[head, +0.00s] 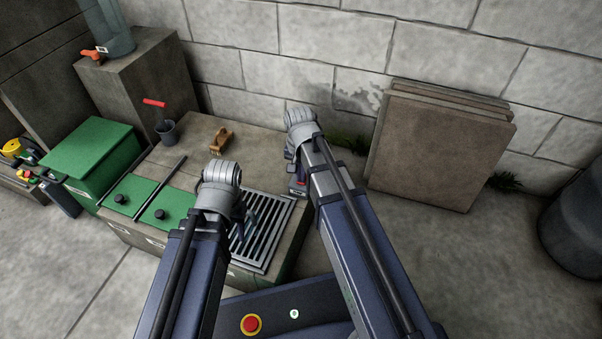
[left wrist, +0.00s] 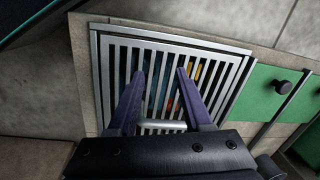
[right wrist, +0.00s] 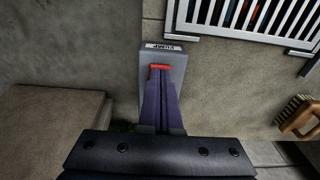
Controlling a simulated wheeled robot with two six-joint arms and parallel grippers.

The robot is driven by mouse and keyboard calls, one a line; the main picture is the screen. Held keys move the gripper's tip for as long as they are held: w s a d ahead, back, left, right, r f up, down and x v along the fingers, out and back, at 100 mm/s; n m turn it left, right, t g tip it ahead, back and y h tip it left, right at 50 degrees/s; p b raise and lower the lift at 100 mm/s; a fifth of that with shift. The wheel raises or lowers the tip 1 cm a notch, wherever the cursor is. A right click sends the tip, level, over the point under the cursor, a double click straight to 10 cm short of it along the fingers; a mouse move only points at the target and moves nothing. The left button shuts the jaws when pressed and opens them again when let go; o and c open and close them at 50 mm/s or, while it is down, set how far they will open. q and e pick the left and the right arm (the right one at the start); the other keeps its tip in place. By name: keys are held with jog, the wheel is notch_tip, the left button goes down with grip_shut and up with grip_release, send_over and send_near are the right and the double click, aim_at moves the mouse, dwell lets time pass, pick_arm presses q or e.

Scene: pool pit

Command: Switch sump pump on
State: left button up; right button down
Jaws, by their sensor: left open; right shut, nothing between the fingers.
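Whether the switch is on or off is unclear. In the head view my right gripper (head: 297,178) mostly hides the box. My left gripper (left wrist: 160,74) is open and empty over the metal grate (left wrist: 115,24).
The grate also shows in the head view (head: 268,225), beside green lids (head: 130,192). Slabs (head: 440,150) lean on the wall at right.

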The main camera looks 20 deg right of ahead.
pick_arm(q)
jog(key=shift+f, duration=0.15)
pick_arm(e)
jog(key=shift+w+d+f, duration=0.15)
jog(key=shift+w+d, duration=0.25)
jog(key=shift+w, duration=0.15)
pick_arm(q)
jog(key=shift+r+p, duration=0.35)
jog(key=shift+p, duration=0.2)
pick_arm(e)
jog(key=shift+w+r, duration=0.1)
jog(key=shift+r, duration=0.2)
pick_arm(q)
notch_tip(320, 180, up, 14)
jog(key=a+p, duration=0.1)
jog(key=p, duration=1.2)
jog(key=shift+p, duration=0.4)
pick_arm(e)
notch_tip(320, 180, up, 14)
jog(key=s+a, duration=0.2)
jog(key=s, duration=0.1)
jog(key=shift+f, duration=0.15)
pick_arm(q)
jog(key=shift+a+f, duration=0.1)
jog(key=shift+f, duration=0.05)
